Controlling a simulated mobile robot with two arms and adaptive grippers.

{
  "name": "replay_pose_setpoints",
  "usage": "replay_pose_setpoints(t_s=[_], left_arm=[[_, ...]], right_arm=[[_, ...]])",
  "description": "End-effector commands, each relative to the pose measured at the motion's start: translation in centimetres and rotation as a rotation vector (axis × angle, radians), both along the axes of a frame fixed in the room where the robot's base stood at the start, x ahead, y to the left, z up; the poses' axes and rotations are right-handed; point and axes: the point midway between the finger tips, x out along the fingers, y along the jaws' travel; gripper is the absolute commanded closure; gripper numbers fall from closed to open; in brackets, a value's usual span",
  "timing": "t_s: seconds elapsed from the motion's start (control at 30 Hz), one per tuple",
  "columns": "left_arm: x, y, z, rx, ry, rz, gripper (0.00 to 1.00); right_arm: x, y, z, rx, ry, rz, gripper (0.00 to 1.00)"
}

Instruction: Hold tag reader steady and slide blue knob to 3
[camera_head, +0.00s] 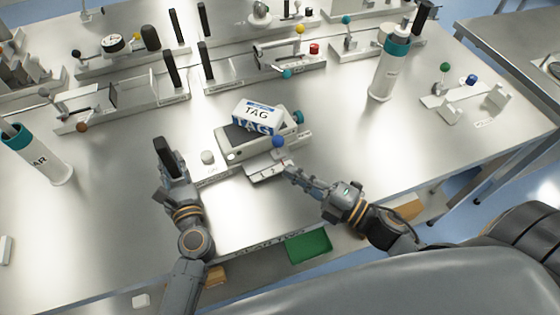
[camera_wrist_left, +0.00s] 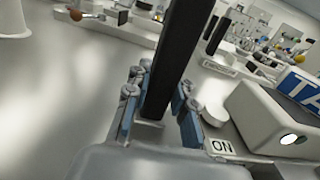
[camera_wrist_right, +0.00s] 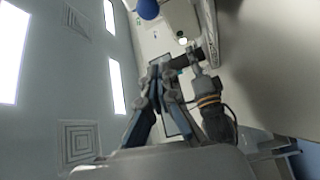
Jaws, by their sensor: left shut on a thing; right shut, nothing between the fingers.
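The tag reader (camera_head: 226,149) is a light grey box on the table in the head view, with a white and blue TAG block (camera_head: 256,114) on top. Its near left corner also shows in the left wrist view (camera_wrist_left: 260,112). The blue knob (camera_head: 278,141) is a ball at the reader's near right side. It also shows at the top of the right wrist view (camera_wrist_right: 148,9). My left gripper (camera_head: 168,160) is shut on an upright black handle (camera_wrist_left: 178,55) left of the reader. My right gripper (camera_head: 290,173) is shut and empty, just nearer than the knob and apart from it.
An ON label (camera_wrist_left: 221,146) and a round white button (camera_head: 208,157) sit left of the reader. Tall white bottles with teal bands stand at left (camera_head: 40,160) and right (camera_head: 388,75). Fixtures with handles line the back. A green tray (camera_head: 308,246) is below the front edge.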

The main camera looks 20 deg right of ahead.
Motion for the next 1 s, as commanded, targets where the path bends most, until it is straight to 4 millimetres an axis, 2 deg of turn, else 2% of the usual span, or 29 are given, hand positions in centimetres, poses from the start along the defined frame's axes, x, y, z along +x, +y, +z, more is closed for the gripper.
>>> replay_pose_setpoints(t_s=[0.03, 0.23, 0.93, 0.97, 1.0], left_arm=[[-0.3, 0.1, -1.1, 0.002, 0.021, 0.001, 1.0], [-0.3, 0.1, -1.1, 0.002, 0.021, 0.0, 1.0], [-0.3, 0.1, -0.5, 0.003, 0.02, 0.001, 1.0], [-0.3, 0.1, -0.4, 0.003, 0.02, 0.001, 0.73], [-0.3, 0.1, -0.4, 0.002, 0.019, 0.001, 0.64]], right_arm=[[-0.6, -0.4, -0.2, 0.001, 0.004, -0.001, 1.0], [-1.6, -1.1, -0.2, 0.001, -0.001, 0.0, 1.0], [-1.6, -1.2, 0.2, 0.001, 0.0, 0.001, 1.0], [-1.6, -1.2, 0.2, 0.001, 0.0, 0.001, 1.0], [-1.6, -1.2, 0.2, 0.001, 0.0, 0.001, 1.0]])
